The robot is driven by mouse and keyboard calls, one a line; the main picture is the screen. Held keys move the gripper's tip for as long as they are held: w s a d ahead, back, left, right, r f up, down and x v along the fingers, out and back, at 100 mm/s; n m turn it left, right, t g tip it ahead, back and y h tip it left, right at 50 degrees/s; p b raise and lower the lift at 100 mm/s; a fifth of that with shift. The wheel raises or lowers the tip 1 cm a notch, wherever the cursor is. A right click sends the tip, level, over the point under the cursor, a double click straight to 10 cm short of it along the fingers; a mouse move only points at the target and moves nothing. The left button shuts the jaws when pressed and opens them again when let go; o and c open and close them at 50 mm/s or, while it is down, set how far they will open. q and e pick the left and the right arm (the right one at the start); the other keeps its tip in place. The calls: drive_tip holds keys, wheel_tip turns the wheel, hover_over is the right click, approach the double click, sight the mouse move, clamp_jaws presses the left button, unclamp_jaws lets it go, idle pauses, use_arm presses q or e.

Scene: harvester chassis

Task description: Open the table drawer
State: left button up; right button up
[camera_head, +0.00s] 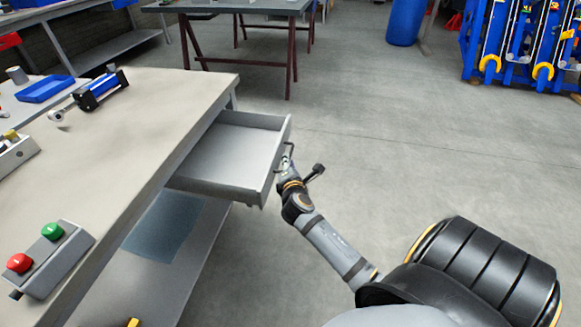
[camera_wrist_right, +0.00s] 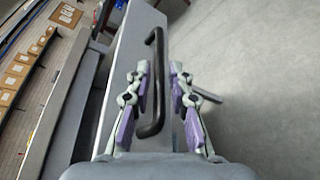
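The grey table drawer (camera_head: 276,160) stands pulled out from under the table top (camera_head: 150,110), and its inside looks empty. Its dark handle (camera_wrist_right: 156,85) is on the drawer front. My right gripper (camera_head: 287,165) is at the handle in the head view. In the right wrist view, the open fingers of my right gripper (camera_wrist_right: 160,95) stand on either side of the handle, with a gap on the right side. The left finger pads are close to the bar; I cannot tell whether they touch. My left gripper is not in view.
A button box (camera_head: 50,260) with green and red buttons, a blue tray (camera_head: 45,88) and a blue-black part (camera_head: 100,90) sit on the table. A lower shelf (camera_head: 150,280) is below. Clear floor (camera_head: 400,150) lies to the right. Another table (camera_head: 240,5) stands behind.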

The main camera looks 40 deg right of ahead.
drive_tip(key=v, duration=1)
drive_tip(key=shift+s, duration=0.2)
drive_tip(key=s+a+f+m+g+y, duration=0.2)
drive_tip(key=s+f+m+g, duration=0.1)
drive_tip(key=f, duration=1)
drive_tip(key=s+a+f+m+g+y, duration=0.2)
drive_tip(key=f+m, duration=0.2)
drive_tip(key=f, duration=1)
drive_tip(key=s+f+m+g+y, duration=0.2)
drive_tip(key=s+f+m+g, duration=0.3)
drive_tip(key=s+f, duration=0.75)
drive_tip(key=s+f+m+g+y, duration=0.1)
drive_tip(key=s+f+m+g, duration=0.1)
drive_tip(key=s+f+m, duration=0.55)
use_arm(q)
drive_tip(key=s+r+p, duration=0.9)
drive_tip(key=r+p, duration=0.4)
drive_tip(key=p, duration=0.5)
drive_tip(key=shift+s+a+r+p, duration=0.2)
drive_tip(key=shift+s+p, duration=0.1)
drive_tip(key=shift+p, duration=0.1)
use_arm(e)
drive_tip(key=s+r+n, duration=0.1)
drive_tip(key=s+r, duration=1)
drive_tip(key=r, duration=0.2)
drive_tip(key=shift+a+n, duration=0.25)
drive_tip(key=shift+n, duration=0.1)
